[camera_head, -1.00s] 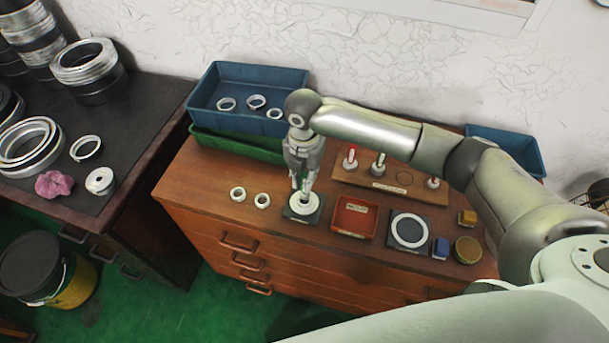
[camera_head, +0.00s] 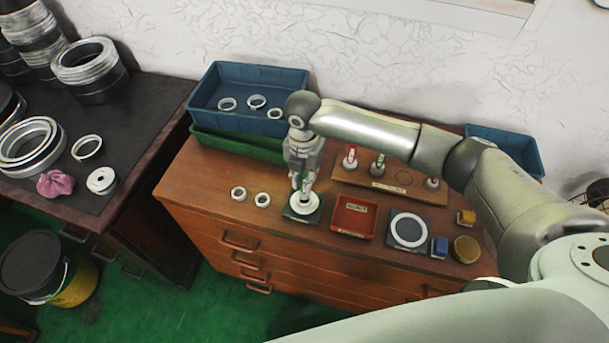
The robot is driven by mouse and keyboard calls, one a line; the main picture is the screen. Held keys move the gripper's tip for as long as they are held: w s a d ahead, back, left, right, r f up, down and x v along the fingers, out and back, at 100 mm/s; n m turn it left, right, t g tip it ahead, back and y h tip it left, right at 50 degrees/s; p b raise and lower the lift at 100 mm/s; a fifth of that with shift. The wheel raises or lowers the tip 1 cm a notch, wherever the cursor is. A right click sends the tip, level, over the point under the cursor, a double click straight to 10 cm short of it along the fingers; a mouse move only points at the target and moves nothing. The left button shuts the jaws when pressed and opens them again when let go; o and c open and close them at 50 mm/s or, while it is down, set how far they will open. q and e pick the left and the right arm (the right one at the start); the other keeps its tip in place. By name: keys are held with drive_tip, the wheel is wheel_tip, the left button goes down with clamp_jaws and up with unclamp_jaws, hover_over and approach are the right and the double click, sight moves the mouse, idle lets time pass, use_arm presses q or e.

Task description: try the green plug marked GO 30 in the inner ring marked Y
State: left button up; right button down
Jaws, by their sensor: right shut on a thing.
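My right gripper (camera_head: 303,180) points down over the dark square pad (camera_head: 288,214) at the front middle of the wooden cabinet. It is shut on the green plug (camera_head: 306,187), which is mostly hidden between the fingers. A pale ring (camera_head: 304,208) lies on the pad directly under the gripper. The plug's lower end is at the ring's middle; I cannot tell how deep it sits. The marks GO 30 and Y are too small to read. My left gripper is not in view.
Two small rings (camera_head: 238,194) lie left of the pad. A red tray (camera_head: 354,217), a second pad with a larger white ring (camera_head: 409,230) and small blocks stand to the right. A wooden plug rack (camera_head: 390,186) is behind. Blue (camera_head: 215,83) and green bins stand at the back left.

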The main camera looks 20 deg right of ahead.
drive_tip(key=shift+f, duration=0.25)
drive_tip(key=shift+f+b, duration=0.4)
drive_tip(key=shift+f, duration=0.65)
drive_tip(key=shift+r, duration=0.15)
idle(0.4)
drive_tip(key=shift+r+p, duration=3.1)
drive_tip(key=shift+p, duration=0.35)
